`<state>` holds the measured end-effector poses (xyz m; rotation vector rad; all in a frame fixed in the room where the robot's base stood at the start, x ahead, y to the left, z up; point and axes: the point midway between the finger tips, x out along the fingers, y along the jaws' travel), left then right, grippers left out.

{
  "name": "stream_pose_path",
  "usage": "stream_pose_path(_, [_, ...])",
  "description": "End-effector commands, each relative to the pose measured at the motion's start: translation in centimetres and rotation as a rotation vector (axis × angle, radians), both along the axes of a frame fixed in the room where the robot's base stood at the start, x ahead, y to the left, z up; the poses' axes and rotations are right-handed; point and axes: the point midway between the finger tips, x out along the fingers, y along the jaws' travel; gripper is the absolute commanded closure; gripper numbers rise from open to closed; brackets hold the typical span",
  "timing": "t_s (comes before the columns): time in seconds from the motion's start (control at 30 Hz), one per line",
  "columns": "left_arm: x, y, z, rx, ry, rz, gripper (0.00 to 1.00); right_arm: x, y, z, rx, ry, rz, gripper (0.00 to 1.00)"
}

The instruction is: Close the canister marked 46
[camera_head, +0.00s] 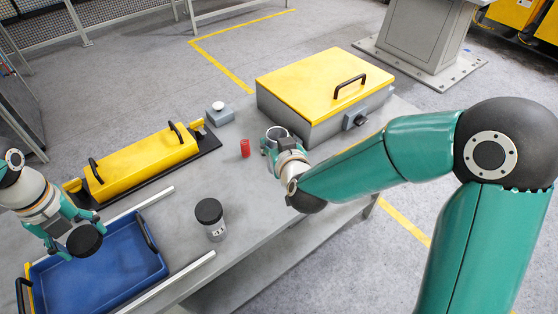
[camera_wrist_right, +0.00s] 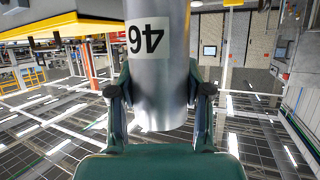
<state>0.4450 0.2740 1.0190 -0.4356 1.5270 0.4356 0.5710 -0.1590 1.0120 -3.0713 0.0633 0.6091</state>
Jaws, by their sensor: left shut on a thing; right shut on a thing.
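The canister marked 46 (camera_wrist_right: 158,98) is a silver cylinder with a pale label, its number upside down in the right wrist view. My right gripper (camera_wrist_right: 160,112) is shut on it, one finger on each side. In the head view the canister (camera_head: 277,133) shows an open round top with no lid, held beside the grey box. My left gripper (camera_head: 70,230) is shut on a round black lid (camera_head: 84,241), held above the blue tray and apart from the canister.
A second canister (camera_head: 213,222) with a black lid on stands mid-table, its label too small to read. A blue tray (camera_head: 145,262), yellow-topped grey box (camera_head: 325,80), yellow handled case (camera_head: 140,165), button box (camera_head: 220,117) and red cylinder (camera_head: 245,148) also stand there. The table middle is mostly clear.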

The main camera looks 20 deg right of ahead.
Motion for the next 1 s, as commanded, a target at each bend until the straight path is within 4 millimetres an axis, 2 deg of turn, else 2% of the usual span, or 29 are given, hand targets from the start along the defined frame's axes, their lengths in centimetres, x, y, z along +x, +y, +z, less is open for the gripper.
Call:
stream_pose_path(0.03, [0.0, 0.0, 0.4, 0.0, 0.0, 0.0, 0.59, 0.1, 0.0, 2.0, 0.001, -0.01, -0.002, 1.0])
stream_pose_path(0.1, [0.0, 0.0, 0.6, 0.0, 0.0, 0.0, 0.59, 0.1, 0.0, 3.7, 0.003, -0.009, 0.0, 1.0])
stream_pose_path(0.3, [0.0, 0.0, 1.4, 0.0, 0.0, -0.001, 0.59, 0.1, 0.0, 7.0, -0.001, -0.004, -0.002, 1.0])
stream_pose_path(0.5, [0.0, 0.0, 1.6, 0.0, 0.0, -0.001, 0.59, 0.0, -0.1, 8.2, -0.001, -0.001, -0.002, 1.0])
stream_pose_path(0.83, [0.0, -0.1, 1.6, 0.0, 0.0, -0.001, 0.59, 0.0, -0.1, 8.2, -0.002, -0.001, -0.002, 1.0])
stream_pose_path(0.87, [0.0, -0.1, 1.6, 0.0, 0.0, -0.001, 0.59, 0.0, -0.1, 8.2, -0.002, -0.001, -0.002, 0.53])
stream_pose_path(1.0, [0.0, -0.1, 1.6, 0.0, 0.0, -0.002, 0.59, 0.0, -0.1, 8.2, -0.002, -0.001, -0.002, 0.76])
